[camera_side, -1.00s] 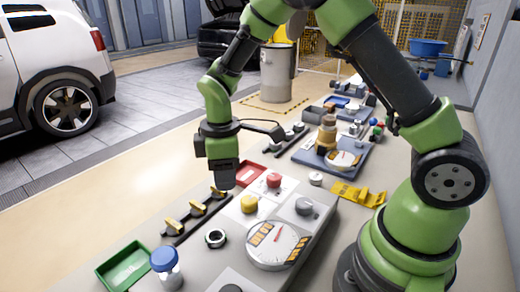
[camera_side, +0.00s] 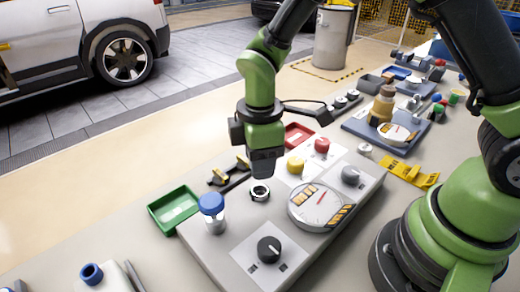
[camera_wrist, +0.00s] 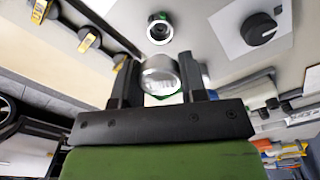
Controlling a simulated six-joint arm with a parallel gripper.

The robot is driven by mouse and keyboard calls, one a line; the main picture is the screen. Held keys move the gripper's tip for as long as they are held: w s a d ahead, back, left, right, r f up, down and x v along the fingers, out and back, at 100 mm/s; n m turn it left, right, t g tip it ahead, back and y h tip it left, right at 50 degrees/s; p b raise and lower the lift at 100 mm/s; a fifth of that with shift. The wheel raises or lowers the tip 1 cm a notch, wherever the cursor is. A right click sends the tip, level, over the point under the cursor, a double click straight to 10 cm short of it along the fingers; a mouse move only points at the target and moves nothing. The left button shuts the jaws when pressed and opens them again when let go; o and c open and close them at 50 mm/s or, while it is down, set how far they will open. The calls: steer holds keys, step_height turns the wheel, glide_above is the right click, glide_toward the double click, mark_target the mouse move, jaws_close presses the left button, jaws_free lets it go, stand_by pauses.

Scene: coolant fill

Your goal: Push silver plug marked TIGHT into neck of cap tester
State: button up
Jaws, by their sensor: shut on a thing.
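A silver round plug (camera_wrist: 160,76) sits between the two black fingers of my gripper (camera_wrist: 163,88) in the wrist view. My gripper is shut on it; no TIGHT marking can be read. In the side view my gripper (camera_side: 264,165) hangs just above the neck (camera_side: 260,191), a dark-holed ring on the grey cap tester (camera_side: 225,252). The plug is hidden in the side view. In the wrist view the neck (camera_wrist: 159,28) shows open and empty beyond the plug, a gap apart from it.
The tester carries a dial gauge (camera_side: 319,205), a yellow button (camera_side: 295,165), a red button (camera_side: 322,145), a black knob (camera_side: 268,249) and a grey knob (camera_side: 351,175). A blue-capped jar (camera_side: 212,212), a green tray (camera_side: 175,209) and a rack (camera_side: 230,176) stand close to the gripper.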

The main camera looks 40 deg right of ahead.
mark_target(260, 194)
steer(key=shift+f, duration=1.95)
steer(key=shift+f, duration=1)
steer(key=shift+r, duration=0.7)
steer(key=shift+f, duration=0.85)
stand_by(1.0)
steer(key=o, duration=1)
steer(key=shift+r, duration=0.1)
step_height(260, 194, up, 10)
steer(key=shift+f, duration=0.1)
steer(key=shift+c, duration=0.2)
